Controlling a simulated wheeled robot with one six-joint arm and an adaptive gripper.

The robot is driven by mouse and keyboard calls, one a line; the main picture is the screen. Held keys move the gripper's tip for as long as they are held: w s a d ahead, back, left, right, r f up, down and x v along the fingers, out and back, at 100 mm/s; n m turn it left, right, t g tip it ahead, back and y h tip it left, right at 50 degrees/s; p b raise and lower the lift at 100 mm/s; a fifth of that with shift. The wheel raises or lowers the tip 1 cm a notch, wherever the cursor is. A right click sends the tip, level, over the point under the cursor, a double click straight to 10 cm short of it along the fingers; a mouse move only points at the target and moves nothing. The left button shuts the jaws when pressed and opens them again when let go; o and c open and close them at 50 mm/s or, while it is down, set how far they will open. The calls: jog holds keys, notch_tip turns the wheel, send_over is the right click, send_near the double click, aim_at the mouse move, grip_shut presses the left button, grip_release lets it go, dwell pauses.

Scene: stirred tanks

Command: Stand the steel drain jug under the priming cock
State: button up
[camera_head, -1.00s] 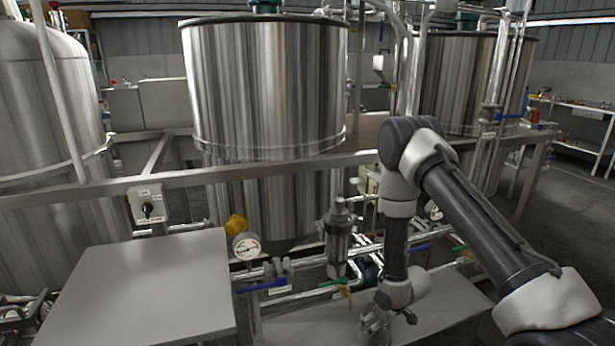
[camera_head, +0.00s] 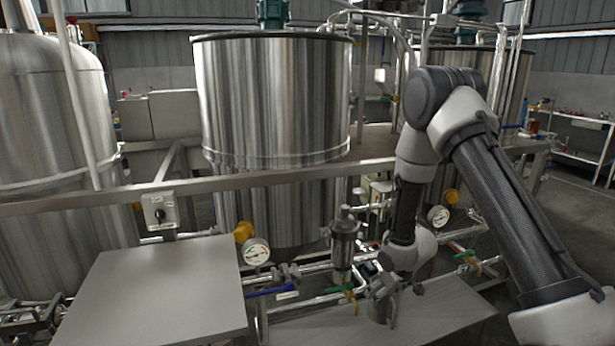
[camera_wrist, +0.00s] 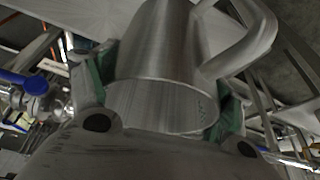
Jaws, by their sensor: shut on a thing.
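My gripper (camera_head: 385,290) is shut on the steel drain jug (camera_wrist: 165,50). In the wrist view the jug is a plain metal cylinder between green finger pads, with its curved handle to the upper right. In the head view the jug (camera_head: 379,310) is mostly hidden by my gripper, above or on the low grey shelf; I cannot tell if it touches. Just left of it, a small brass cock with a green handle (camera_head: 340,288) hangs below the steel strainer housing (camera_head: 344,245); it may be the priming cock. The jug appears beside this cock.
A large stirred tank (camera_head: 275,110) stands behind the frame rail. A grey table (camera_head: 155,295) is at the left front. A blue-handled valve (camera_head: 270,291), a gauge (camera_head: 256,252) and pipes crowd the area behind the jug. The low shelf (camera_head: 440,312) has bare room to the right.

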jog(key=s+d+r+m+h, duration=0.1)
jog(key=d+r+m, duration=0.2)
jog(key=r, duration=0.8)
jog(key=d+r+m+h, duration=0.1)
jog(key=d+r+m, duration=0.15)
jog(key=r, duration=0.95)
jog(key=shift+t, duration=0.3)
jog(key=shift+x, duration=2.6)
jog(key=shift+d, duration=0.15)
jog(key=shift+w, duration=0.1)
